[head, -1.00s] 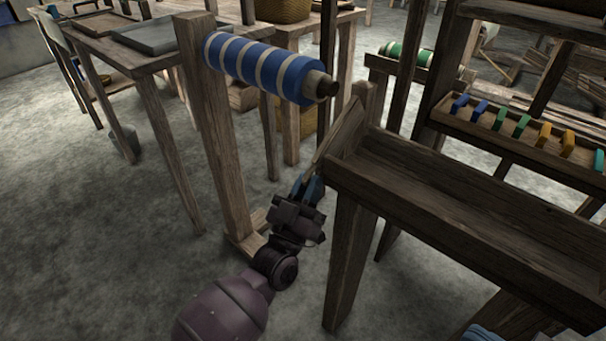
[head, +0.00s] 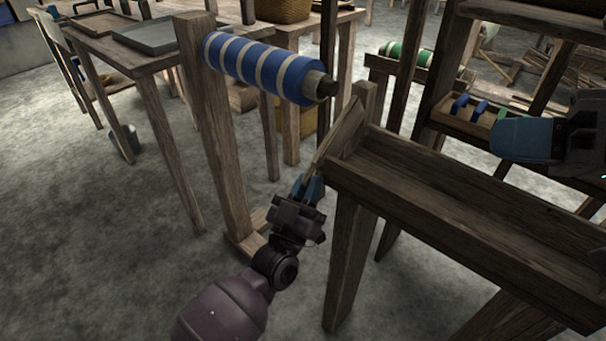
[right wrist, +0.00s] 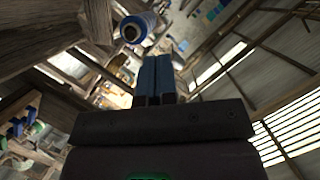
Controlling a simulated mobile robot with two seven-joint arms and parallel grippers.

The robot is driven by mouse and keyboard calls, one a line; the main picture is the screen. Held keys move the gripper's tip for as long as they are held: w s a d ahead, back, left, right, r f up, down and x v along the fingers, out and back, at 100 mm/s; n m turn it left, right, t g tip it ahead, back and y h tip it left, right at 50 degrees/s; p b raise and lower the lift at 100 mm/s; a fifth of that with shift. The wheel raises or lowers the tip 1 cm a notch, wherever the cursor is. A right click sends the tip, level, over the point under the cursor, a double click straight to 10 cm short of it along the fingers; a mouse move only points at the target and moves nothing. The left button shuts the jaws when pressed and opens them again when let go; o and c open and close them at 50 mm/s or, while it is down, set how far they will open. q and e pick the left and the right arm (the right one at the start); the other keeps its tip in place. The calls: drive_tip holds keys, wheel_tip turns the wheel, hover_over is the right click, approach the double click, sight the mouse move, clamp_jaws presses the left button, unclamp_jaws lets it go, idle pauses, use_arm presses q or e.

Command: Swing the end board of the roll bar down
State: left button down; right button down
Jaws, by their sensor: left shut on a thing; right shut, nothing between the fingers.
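The roll bar carries blue cloth with pale stripes (head: 265,68); it sticks out from an upright wooden post (head: 214,120), with its bare dark tip at the right. The thin end board (head: 336,136) is tilted, its upper end beside the loom's corner post and its lower end toward my left gripper. My left gripper (head: 311,186) is shut on the board's lower end. My right gripper (head: 505,138) is shut and empty, raised at the right above the loom's tray. Its blue fingers also show in the right wrist view (right wrist: 154,80), with the roll (right wrist: 138,27) above them.
The wooden loom tray (head: 450,205) fills the right foreground. A shelf with coloured pieces (head: 465,112) stands behind my right gripper. A table (head: 95,45) stands at the back left. The floor at the left is mostly clear.

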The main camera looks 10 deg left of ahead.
use_arm(q)
drive_tip(key=shift+w+a+r, duration=0.1)
drive_tip(key=shift+w+a, duration=0.05)
use_arm(e)
drive_tip(key=w+a+r+m+t+h, duration=0.1)
drive_tip(key=w+r, duration=0.1)
drive_tip(key=w, duration=0.5)
drive_tip(key=w+a+r+m+t, duration=0.1)
drive_tip(key=w+r+t, duration=0.1)
drive_tip(key=w, duration=0.4)
drive_tip(key=w+a+h, duration=0.2)
drive_tip(key=w+a, duration=0.4)
drive_tip(key=s+a+f+n+g+h, duration=0.4)
drive_tip(key=s+a+f+n+h, duration=0.5)
drive_tip(key=s+a, duration=0.45)
drive_tip(key=d+x, duration=0.2)
drive_tip(key=x, duration=1.3)
drive_tip(key=shift+w+a, duration=0.35)
drive_tip(key=shift+w, duration=0.05)
